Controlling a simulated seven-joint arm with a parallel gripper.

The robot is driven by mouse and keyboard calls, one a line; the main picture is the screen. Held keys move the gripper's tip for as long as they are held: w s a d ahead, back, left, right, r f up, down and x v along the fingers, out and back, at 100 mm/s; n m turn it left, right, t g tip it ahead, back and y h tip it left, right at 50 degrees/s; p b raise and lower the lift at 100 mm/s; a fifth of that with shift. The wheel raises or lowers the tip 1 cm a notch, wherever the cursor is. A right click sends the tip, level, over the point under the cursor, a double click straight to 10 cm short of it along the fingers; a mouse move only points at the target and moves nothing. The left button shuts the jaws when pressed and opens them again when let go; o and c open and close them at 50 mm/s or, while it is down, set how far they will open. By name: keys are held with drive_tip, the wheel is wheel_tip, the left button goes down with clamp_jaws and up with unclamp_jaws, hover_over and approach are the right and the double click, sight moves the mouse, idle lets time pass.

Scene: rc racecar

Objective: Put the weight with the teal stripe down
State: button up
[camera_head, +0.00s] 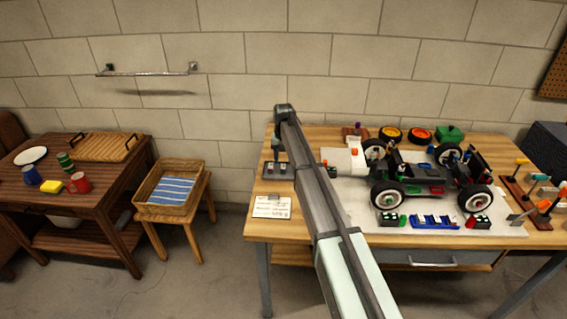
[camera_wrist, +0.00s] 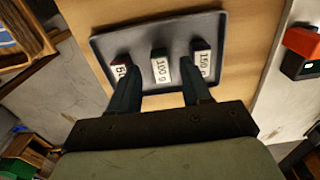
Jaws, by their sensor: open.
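In the wrist view, a dark grey tray (camera_wrist: 112,42) on the wooden bench holds three weights in a row. The middle weight (camera_wrist: 161,69) is labelled 100 g, the right weight (camera_wrist: 201,62) 150 g, and the left weight (camera_wrist: 121,66) has a partly hidden label. No teal stripe can be made out for sure on any of them. My gripper (camera_wrist: 158,88) is open over the tray's near side, its fingers apart with the middle weight between their lines; contact cannot be judged. The tray (camera_head: 267,170) also shows in the head view, where the arm hides my fingers.
An RC car (camera_head: 425,178) stands on a pale mat (camera_head: 350,205) right of my arm, among several parts and tools. A labelled card (camera_head: 271,207) lies in front of the tray. A basket (camera_head: 163,205) on a stool and a brown table (camera_head: 95,178) are left, across a gap.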

sight(283, 165)
wheel_tip(283, 165, up, 10)
idle(0.4)
